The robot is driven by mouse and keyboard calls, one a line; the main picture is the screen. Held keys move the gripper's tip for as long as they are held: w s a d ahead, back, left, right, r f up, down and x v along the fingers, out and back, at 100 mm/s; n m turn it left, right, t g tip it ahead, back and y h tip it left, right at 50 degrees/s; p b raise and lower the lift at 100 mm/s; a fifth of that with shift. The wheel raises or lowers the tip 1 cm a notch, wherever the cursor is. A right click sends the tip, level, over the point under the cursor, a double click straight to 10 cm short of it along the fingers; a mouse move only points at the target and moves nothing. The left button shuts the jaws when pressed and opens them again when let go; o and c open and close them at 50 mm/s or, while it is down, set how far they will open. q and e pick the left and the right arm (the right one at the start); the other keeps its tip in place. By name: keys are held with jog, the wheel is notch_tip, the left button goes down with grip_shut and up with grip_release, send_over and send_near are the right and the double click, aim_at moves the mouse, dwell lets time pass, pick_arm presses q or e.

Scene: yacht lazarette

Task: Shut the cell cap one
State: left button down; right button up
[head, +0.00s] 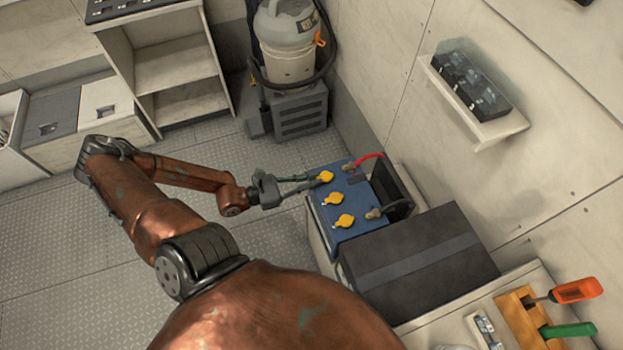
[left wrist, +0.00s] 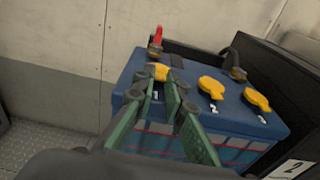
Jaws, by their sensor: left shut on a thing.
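Cell cap one (head: 325,176) is a yellow cap at the far end of the row on top of the blue battery (head: 366,235). In the left wrist view cap one (left wrist: 158,71) sits above a printed 1. My left gripper (head: 318,179) is shut on cap one; its green fingers (left wrist: 165,82) hide part of the cap in the left wrist view. Whether the cap is fully turned cannot be told. Two more yellow caps, the middle one (head: 333,198) and the near one (head: 344,221), sit along the same top. My right gripper is not in view.
A red cable clamp (head: 367,160) and a dark cable clamp (head: 375,212) stand on the battery beside the caps. A black box (head: 425,280) stands in front. A grey vacuum (head: 290,50) is behind. Open floor (head: 60,240) lies to the left.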

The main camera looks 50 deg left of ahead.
pick_arm(q)
jog(key=c, duration=2)
grip_release()
jog(key=shift+o, duration=0.2)
jog(key=v, duration=1.2)
